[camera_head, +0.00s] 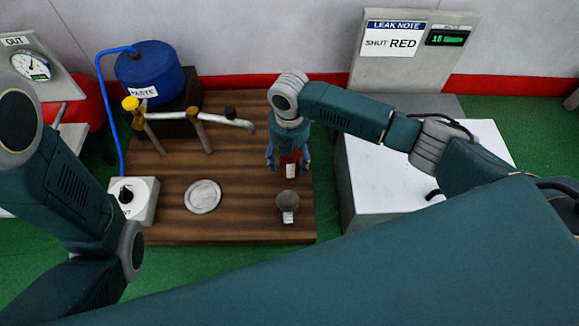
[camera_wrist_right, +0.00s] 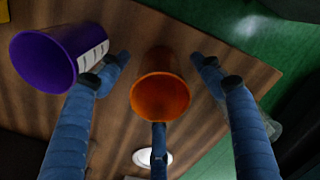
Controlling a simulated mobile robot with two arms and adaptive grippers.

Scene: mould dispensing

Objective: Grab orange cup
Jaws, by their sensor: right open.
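The orange cup (camera_head: 290,163) stands on the brown wooden board, near its right side, with a white label facing the head camera. My right gripper (camera_head: 288,158) is over it, with blue fingers on both sides of the cup. In the right wrist view the orange cup (camera_wrist_right: 161,99) lies between the spread fingers of the open right gripper (camera_wrist_right: 160,72). Gaps show between the cup and the two side fingers; whether the lower finger touches it I cannot tell. My left arm shows at the left, but its gripper is out of view.
A purple cup (camera_wrist_right: 62,58) stands close by, left of the fingers in the wrist view. A grey cup (camera_head: 287,200) stands in front of the orange one. A pale round plate (camera_head: 202,196), a pipe with valve (camera_head: 192,116) and a blue paste drum (camera_head: 150,76) are farther left.

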